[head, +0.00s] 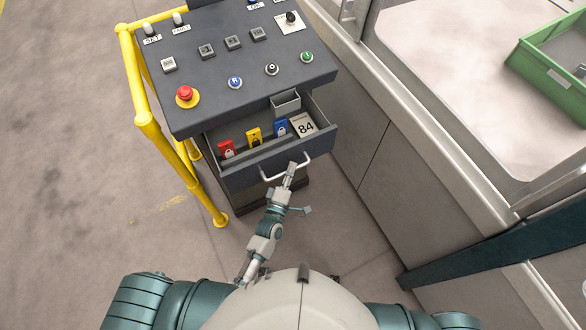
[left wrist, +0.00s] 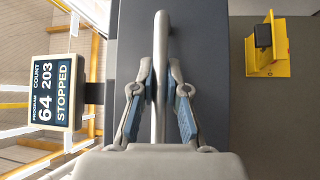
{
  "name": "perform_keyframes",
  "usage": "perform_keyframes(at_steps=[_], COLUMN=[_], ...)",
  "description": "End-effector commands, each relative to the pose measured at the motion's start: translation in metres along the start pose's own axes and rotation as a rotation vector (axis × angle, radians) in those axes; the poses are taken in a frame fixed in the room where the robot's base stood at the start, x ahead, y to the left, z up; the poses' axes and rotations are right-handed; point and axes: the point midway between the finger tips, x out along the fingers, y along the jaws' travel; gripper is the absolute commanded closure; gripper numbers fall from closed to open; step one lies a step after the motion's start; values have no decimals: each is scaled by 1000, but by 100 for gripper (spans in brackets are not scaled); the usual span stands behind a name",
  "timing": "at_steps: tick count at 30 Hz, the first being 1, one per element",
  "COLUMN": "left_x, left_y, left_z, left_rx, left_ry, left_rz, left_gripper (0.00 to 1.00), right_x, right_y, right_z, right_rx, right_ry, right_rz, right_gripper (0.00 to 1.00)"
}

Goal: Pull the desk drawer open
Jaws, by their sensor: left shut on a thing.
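The desk drawer (head: 262,158) is pulled out from under the dark control desk (head: 235,60). Inside it I see red, yellow and blue padlock-marked items, a card reading 84 and a small grey box. Its pale bar handle (head: 270,178) runs along the drawer front. My left gripper (head: 291,170) is at the right part of the handle. In the left wrist view the handle (left wrist: 160,75) runs between the two fingers of the gripper (left wrist: 160,95), which is shut on it. My right gripper is not in view.
A yellow tubular rail (head: 150,125) stands along the desk's left side. A grey machine panel (head: 345,130) is close on the right, with a green crate (head: 545,75) beyond it. A display reading STOPPED (left wrist: 58,92) shows in the left wrist view. The floor left of the rail is clear.

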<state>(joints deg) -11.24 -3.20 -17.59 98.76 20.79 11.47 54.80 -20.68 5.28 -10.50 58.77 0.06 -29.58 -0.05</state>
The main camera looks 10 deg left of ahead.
Motion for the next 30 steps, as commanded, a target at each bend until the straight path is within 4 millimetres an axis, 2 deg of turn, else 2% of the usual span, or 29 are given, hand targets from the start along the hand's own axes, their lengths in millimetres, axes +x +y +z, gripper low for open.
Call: perform_keyframes(at_steps=[1, 2, 4, 13, 17, 30], left_x=[-3, -3, -3, 0, -10, -101], left_y=[-7, -7, -7, -3, -3, -5], left_z=[-4, -4, -4, 2, 3, -4], left_rx=[5, 5, 5, 8, 9, 4], left_ry=[5, 5, 4, 1, 1, 2], left_rz=[-13, -14, -13, -8, -9, -11], left_gripper=[100, 79, 62, 61, 61, 61], right_x=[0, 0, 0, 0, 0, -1], right_y=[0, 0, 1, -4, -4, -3], right_z=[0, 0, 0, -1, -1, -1], right_rx=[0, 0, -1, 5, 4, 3], right_ry=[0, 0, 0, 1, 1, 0], right_rz=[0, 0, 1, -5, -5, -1], right_gripper=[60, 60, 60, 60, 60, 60])
